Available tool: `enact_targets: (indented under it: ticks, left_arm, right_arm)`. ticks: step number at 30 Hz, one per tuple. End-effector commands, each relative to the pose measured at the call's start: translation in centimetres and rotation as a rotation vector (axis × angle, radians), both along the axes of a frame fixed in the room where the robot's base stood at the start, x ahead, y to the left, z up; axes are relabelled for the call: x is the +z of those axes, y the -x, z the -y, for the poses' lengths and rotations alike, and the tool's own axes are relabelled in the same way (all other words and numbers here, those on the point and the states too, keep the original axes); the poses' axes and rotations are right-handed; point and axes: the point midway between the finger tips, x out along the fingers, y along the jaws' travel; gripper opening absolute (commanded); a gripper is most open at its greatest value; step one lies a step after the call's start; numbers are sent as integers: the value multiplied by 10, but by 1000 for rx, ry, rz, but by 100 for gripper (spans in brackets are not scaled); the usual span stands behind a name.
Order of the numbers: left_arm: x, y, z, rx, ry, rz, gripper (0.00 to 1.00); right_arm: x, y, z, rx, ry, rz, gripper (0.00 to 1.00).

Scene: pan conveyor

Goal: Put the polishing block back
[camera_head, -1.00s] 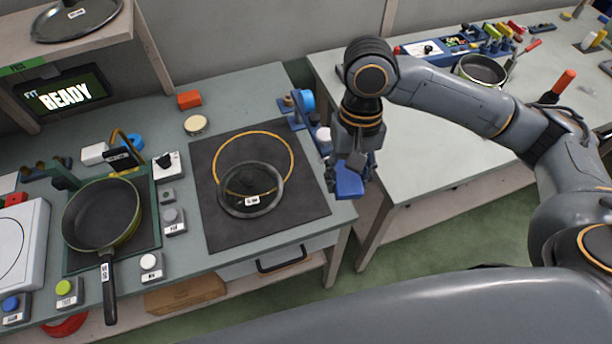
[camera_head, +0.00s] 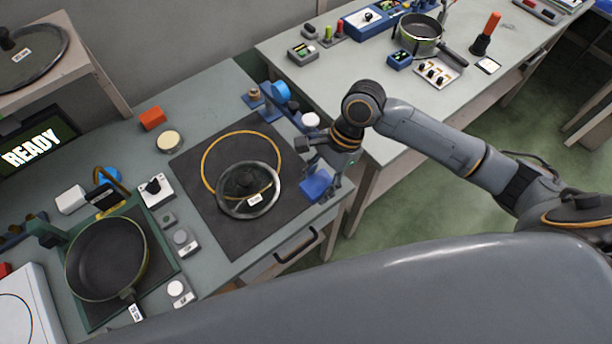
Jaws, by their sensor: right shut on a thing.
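My right gripper (camera_head: 322,182) is shut on a blue block (camera_head: 314,187), which I take to be the polishing block. It hangs near the right corner of the dark mat (camera_head: 225,238), close to the bench's right edge. Whether the block touches the bench cannot be told. The gripper fingers partly hide it. A glass lid (camera_head: 265,206) and a golden ring (camera_head: 207,150) lie on the mat, left of the gripper. My left gripper is not in view.
A blue fixture (camera_head: 281,92) and a white round piece stand just behind the gripper. A dark pan (camera_head: 105,258) sits in a green frame at left. An orange block (camera_head: 153,118) and a pale disc (camera_head: 169,141) lie at the back. A second bench (camera_head: 380,105) stands at right.

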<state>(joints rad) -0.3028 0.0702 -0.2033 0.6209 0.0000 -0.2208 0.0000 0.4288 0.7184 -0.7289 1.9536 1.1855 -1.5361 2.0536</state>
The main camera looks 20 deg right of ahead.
Motion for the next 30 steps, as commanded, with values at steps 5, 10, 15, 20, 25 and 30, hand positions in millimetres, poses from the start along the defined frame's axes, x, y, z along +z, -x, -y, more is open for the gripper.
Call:
enact_targets:
  ticks: [5,10,15,20,25,30]
  left_arm:
    - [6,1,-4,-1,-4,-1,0]
    - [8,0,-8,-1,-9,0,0]
    - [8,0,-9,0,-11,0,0]
    - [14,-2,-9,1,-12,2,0]
    - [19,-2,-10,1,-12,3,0]
    - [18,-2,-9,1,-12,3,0]
  right_arm:
    - [-26,-37,-3,-2,0,-3,17]
    - [-53,-59,-4,2,1,-1,17]
    - [-64,-69,-4,1,0,0,17]
    - [-79,-72,-4,1,2,-5,17]
    - [-98,-72,-4,3,1,-1,17]
    - [-100,-72,-4,3,1,1,17]
